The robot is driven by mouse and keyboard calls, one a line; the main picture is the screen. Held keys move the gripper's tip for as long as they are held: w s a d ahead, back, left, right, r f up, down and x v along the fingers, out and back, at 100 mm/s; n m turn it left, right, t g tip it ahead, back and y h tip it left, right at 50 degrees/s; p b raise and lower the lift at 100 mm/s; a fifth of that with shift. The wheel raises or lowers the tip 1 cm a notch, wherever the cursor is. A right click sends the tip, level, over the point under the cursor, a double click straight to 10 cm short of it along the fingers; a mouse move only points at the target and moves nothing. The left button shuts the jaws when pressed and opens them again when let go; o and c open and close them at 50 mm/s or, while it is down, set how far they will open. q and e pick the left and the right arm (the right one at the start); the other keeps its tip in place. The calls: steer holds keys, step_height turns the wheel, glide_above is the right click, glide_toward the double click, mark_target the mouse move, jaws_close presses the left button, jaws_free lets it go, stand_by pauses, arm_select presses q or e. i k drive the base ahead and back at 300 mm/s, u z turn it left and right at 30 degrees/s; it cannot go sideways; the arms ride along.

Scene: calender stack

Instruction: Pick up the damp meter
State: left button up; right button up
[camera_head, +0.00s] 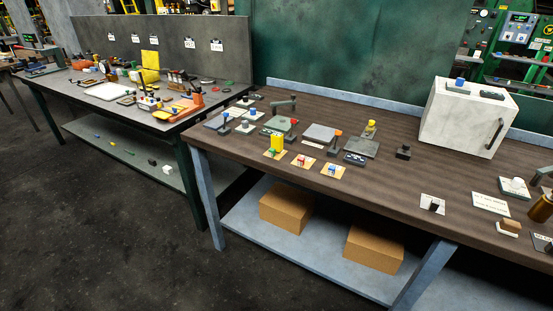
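Neither of my grippers shows in the head view. I cannot tell for certain which object is the damp meter. On the brown workbench (390,190), a yellow upright block (277,142) stands near the front left edge. A smaller yellow-topped item (371,127) stands on a grey plate (361,146). A small dark device (434,206) rests on a white card towards the front right. A small black item (403,152) sits alone near the middle. A grey item with a blue part (459,84) lies on top of the white cabinet (465,117).
A second bench (75,83) at left is crowded with tools. Cardboard boxes (287,207) (374,248) stand on the lower shelf. At right are a white sign (490,203), a brush-like block (508,228) and a brown bottle (541,208). The dark floor (110,240) in front is clear.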

mark_target(278, 138)
steer(key=k, duration=0.9)
steer(key=u, duration=0.6)
steer(key=i, duration=1.4)
steer(key=z, duration=0.45)
